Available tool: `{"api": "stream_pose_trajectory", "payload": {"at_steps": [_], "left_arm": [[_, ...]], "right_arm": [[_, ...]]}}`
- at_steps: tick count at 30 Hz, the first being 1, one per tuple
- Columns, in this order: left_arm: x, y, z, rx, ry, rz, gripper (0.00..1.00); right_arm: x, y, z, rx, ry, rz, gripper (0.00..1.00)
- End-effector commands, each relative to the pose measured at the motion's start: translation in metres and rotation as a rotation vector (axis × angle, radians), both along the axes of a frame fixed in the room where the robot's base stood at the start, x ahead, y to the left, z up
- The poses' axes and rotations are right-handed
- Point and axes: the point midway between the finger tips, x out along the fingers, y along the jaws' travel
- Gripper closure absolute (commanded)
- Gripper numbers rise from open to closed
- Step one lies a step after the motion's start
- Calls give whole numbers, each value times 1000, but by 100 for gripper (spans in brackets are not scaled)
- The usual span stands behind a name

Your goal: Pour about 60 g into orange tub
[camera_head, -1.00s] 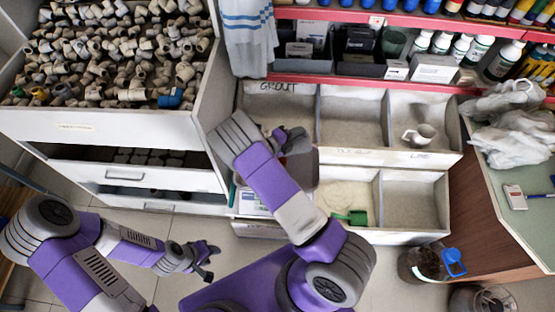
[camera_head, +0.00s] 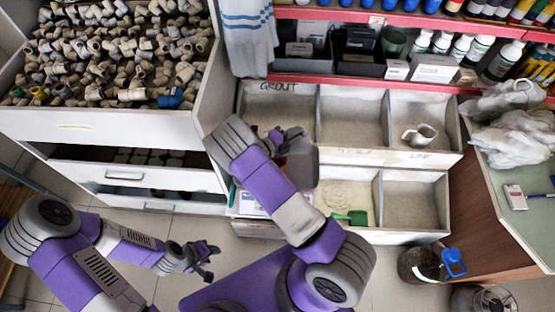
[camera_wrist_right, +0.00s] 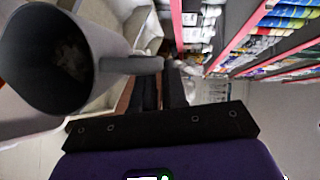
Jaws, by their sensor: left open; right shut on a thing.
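My right gripper (camera_head: 277,138) is shut on the handle of a grey cup (camera_head: 300,163), held over the left part of the bins. In the right wrist view the cup (camera_wrist_right: 95,50) has its mouth towards the camera, with a little pale material at the bottom. A white and blue flat thing (camera_head: 250,203), perhaps a scale, is partly hidden under my right arm. My left gripper (camera_head: 203,260) is open and empty, low at the left over the floor.
Bins marked grout (camera_head: 278,88) and others stand in two rows. A green scoop (camera_head: 350,217) lies in a lower bin, a white mug (camera_head: 420,135) in the right upper bin. A jug with a blue top (camera_head: 425,263) stands on the floor. Pipe-fitting drawers are at left.

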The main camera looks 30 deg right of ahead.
Motion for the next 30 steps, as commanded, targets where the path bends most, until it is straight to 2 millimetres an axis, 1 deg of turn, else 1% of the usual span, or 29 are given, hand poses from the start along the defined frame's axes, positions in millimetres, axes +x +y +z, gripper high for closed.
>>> {"api": "stream_pose_trajectory", "payload": {"at_steps": [30], "left_arm": [[0,0,-2,0,0,0,57]], "right_arm": [[2,10,4,-62,11,0,100]]}}
